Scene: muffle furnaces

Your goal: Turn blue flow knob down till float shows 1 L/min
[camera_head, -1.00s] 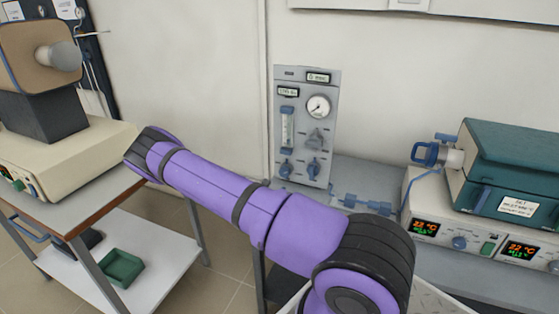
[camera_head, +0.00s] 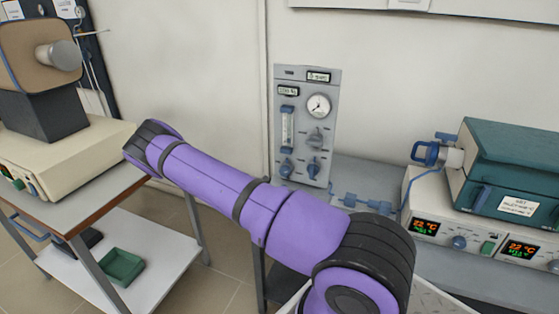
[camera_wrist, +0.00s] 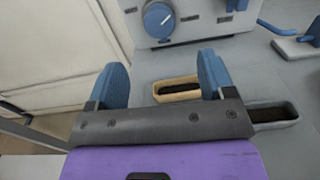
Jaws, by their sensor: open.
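The grey flow panel (camera_head: 304,160) stands against the wall in the head view. It carries a float tube (camera_head: 287,127), a round gauge (camera_head: 318,106), a grey knob (camera_head: 315,138) and two blue knobs at the bottom, the left one (camera_head: 286,169) and the right one (camera_head: 313,167). The float reading is too small to tell. In the wrist view one blue knob (camera_wrist: 158,19) with a white line shows beyond my gripper (camera_wrist: 160,82). The blue fingers are wide apart, empty and not touching it.
A tan tray (camera_wrist: 177,91) and a grey tray (camera_wrist: 272,117) lie on the bench near the right finger. A teal furnace (camera_head: 510,170) stands on a controller at right. A blue valve fitting (camera_head: 362,204) sits beside the panel. A cart with a furnace (camera_head: 40,70) is at left.

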